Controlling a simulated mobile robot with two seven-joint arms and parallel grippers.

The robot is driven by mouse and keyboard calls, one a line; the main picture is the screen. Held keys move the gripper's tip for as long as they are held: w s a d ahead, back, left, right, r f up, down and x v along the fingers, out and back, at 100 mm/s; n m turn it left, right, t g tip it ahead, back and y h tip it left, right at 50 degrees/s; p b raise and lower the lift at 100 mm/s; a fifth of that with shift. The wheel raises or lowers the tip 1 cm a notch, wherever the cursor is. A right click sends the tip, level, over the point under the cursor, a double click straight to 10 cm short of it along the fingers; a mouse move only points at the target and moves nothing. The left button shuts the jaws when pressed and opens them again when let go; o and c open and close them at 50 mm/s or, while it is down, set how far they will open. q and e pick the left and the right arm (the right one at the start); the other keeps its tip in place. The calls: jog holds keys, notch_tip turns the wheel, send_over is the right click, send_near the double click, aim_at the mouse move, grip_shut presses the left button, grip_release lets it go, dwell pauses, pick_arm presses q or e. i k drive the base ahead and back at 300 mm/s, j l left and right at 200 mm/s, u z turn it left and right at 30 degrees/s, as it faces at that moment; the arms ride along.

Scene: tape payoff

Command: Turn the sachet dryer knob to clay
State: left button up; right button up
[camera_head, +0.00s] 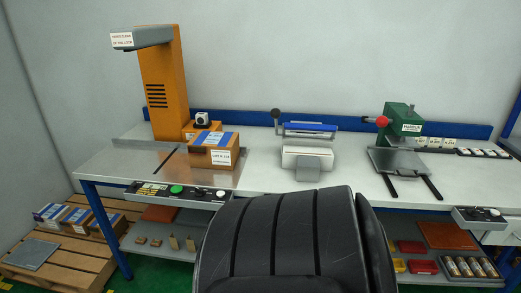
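No label reading sachet dryer or clay is legible in the head view. A small grey control box (480,216) on the bench's front edge at the right carries a small pale knob (494,212); its setting is too small to read. A longer black control panel (178,194) on the front edge at the left has a green button (176,189) and other round controls. I cannot tell which control belongs to the sachet dryer. Neither of my grippers is in view.
The bench (258,182) bears an orange machine (163,85), a cardboard box (210,154), a white device (307,155) and a green press (401,120) with a red ball. Shelves below hold small parts. A pallet (85,266) lies left. The lower middle is blocked from view.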

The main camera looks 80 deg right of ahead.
aim_at(473, 213)
jog(key=z, duration=0.55)
jog(key=l+z, duration=0.1)
jog(key=z, duration=1)
jog(key=i+l+z, duration=0.1)
jog(key=z, duration=1.55)
jog(key=i+z, duration=0.1)
jog(key=z, duration=0.45)
jog(key=j+z, duration=0.1)
jog(key=z, duration=0.45)
